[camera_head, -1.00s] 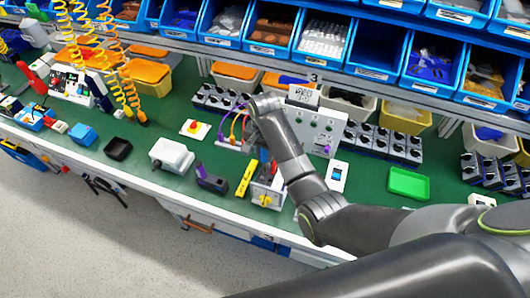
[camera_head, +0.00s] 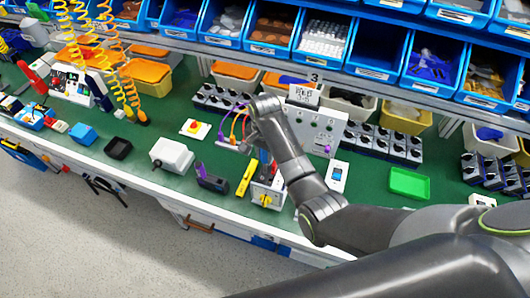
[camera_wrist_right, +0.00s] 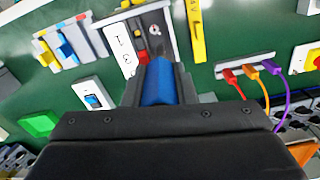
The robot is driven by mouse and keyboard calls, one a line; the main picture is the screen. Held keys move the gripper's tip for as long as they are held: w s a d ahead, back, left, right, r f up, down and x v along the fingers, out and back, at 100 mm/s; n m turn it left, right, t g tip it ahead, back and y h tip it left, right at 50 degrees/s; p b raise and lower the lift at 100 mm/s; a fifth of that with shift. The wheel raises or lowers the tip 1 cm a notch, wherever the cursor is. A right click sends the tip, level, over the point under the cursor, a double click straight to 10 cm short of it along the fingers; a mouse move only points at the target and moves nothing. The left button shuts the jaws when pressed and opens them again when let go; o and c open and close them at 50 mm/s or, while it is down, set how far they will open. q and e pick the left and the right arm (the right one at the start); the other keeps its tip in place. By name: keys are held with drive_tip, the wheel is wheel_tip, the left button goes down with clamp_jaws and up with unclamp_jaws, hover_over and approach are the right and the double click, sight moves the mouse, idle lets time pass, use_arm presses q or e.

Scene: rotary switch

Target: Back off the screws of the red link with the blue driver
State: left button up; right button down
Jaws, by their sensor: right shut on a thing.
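My right gripper (camera_head: 263,145) is shut on the blue driver (camera_wrist_right: 158,84); in the right wrist view, the driver lies between its fingers (camera_wrist_right: 160,90). The driver points at a grey-white switch box (camera_head: 262,193) with a yellow knob on its front. A small red piece (camera_wrist_right: 143,58), which seems to be the red link, shows at the driver's end on the box. Whether the driver touches a screw is hidden. My left gripper is out of view.
A yellow level-like bar (camera_head: 246,177) and a dark tool with a purple part (camera_head: 211,182) lie left of the box. A white control panel (camera_head: 318,132) stands behind the arm.

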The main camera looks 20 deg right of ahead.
drive_tip(key=shift+f, duration=0.15)
drive_tip(key=n, duration=0.4)
drive_tip(key=shift+n, duration=0.3)
drive_tip(key=shift+s+f, duration=0.1)
idle(1.1)
drive_tip(key=n, duration=0.4)
drive_tip(key=shift+n, duration=0.3)
drive_tip(key=shift+d, duration=0.1)
